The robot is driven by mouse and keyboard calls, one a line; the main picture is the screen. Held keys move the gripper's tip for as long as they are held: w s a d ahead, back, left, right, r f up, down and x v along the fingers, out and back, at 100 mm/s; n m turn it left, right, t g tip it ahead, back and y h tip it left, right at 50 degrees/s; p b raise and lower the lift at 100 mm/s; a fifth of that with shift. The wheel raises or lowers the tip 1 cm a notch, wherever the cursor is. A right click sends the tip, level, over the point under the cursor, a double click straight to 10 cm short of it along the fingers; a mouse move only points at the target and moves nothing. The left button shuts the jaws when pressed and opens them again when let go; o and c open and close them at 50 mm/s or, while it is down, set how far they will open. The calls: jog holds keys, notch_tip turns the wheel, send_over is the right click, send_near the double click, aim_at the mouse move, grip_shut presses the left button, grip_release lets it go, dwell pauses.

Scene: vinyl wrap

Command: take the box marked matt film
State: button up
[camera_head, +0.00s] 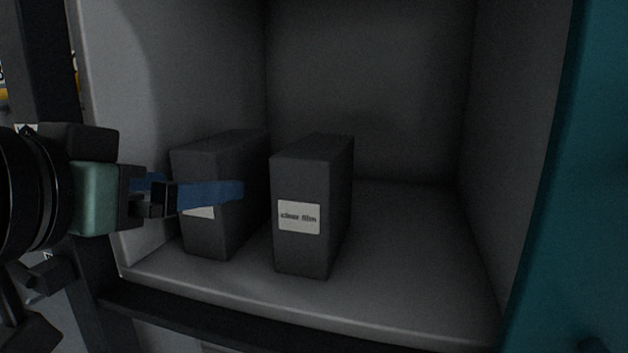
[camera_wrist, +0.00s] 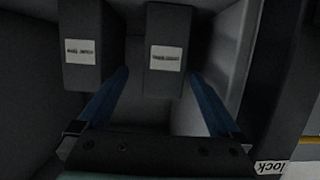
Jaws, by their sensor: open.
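A dark box with a white label reading "clear film" (camera_head: 312,240) stands upright on the right of the two boxes in the compartment. A second dark box (camera_head: 205,166) stands upright to its left; a finger hides most of its label, so I cannot read it. In the wrist view, this left-hand box (camera_wrist: 167,82) appears between the fingertips, its small label too blurred to read, and the clear film box (camera_wrist: 82,75) is at the left. My gripper (camera_head: 205,193) is open, its blue fingers reaching in from the left; it also shows in the wrist view (camera_wrist: 160,73). I cannot tell whether they touch the box.
The grey compartment has walls at left, right and back, and a front floor edge (camera_head: 230,298). A dark post (camera_head: 45,90) is at left and a teal panel (camera_head: 590,180) at right. A narrow gap separates the boxes. The floor right of them (camera_head: 415,250) is clear.

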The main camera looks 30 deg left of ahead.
aim_at(230, 178)
jog(key=x, duration=0.4)
jog(key=shift+w+b, duration=0.1)
jog(key=shift+b, duration=0.2)
jog(key=x, duration=0.5)
jog(key=shift+w+a+r, duration=0.15)
jog(key=shift+w+a, duration=0.15)
jog(key=shift+a, duration=0.15)
jog(key=shift+s, duration=0.15)
jog(key=shift+c, duration=1.1)
jog(key=shift+r, duration=0.1)
grip_shut()
